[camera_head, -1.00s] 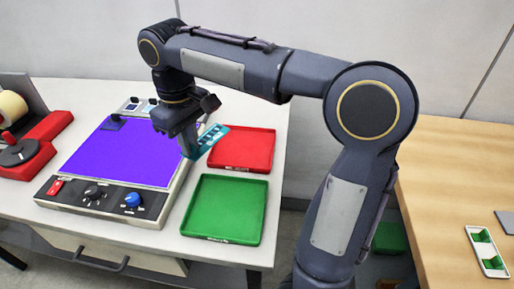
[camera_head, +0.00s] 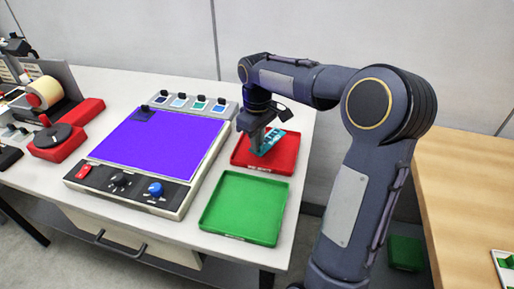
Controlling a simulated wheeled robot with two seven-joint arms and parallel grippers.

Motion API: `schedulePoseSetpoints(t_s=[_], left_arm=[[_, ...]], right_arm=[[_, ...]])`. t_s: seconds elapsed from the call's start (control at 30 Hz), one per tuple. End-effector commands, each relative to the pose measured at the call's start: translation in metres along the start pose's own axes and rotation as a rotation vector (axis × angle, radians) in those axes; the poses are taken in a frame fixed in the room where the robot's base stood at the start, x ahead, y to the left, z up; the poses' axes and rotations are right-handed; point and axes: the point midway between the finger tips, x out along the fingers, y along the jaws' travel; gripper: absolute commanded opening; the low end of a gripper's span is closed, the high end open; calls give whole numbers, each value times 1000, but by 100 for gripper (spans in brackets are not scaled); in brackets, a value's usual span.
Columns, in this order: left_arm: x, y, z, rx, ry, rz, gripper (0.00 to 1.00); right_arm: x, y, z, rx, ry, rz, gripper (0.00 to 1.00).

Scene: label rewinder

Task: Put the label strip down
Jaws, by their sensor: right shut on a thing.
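The teal label strip (camera_head: 272,141) is held in my right gripper (camera_head: 259,146), which is shut on it. The strip is tilted and appears over the red tray (camera_head: 247,163). I cannot tell whether it touches the tray floor. The gripper hides part of the strip and part of the tray's back left. The empty green tray (camera_head: 243,208) lies just in front of the red one. My left gripper is not in view.
A light panel with a purple surface (camera_head: 160,142) and front knobs stands left of the trays. Behind it is a rack of small coloured samples (camera_head: 197,103). A red rewinder (camera_head: 58,141) stands at the far left. A wooden table (camera_head: 465,190) is on the right.

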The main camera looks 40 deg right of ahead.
Motion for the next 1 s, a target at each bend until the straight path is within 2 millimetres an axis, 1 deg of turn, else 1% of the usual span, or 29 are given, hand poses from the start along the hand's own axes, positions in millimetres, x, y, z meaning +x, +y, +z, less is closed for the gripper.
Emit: schedulePoseSetpoints(t_s=[0.03,0.1,0.17,0.57,0.6,0.77,1.0], left_arm=[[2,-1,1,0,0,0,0],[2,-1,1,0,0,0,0],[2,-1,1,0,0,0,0],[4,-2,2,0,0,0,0],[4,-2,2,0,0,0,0],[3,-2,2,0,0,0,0],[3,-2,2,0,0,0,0]], right_arm=[[11,-1,0,-1,-5,-3,0],[20,-2,0,-2,-3,-3,0],[25,-2,0,-2,-2,-2,0],[31,-2,0,-2,-1,-1,0],[31,-2,0,-1,-1,-1,12],[30,-2,0,-2,-1,-1,33],[30,-2,0,-2,-1,-1,33]])
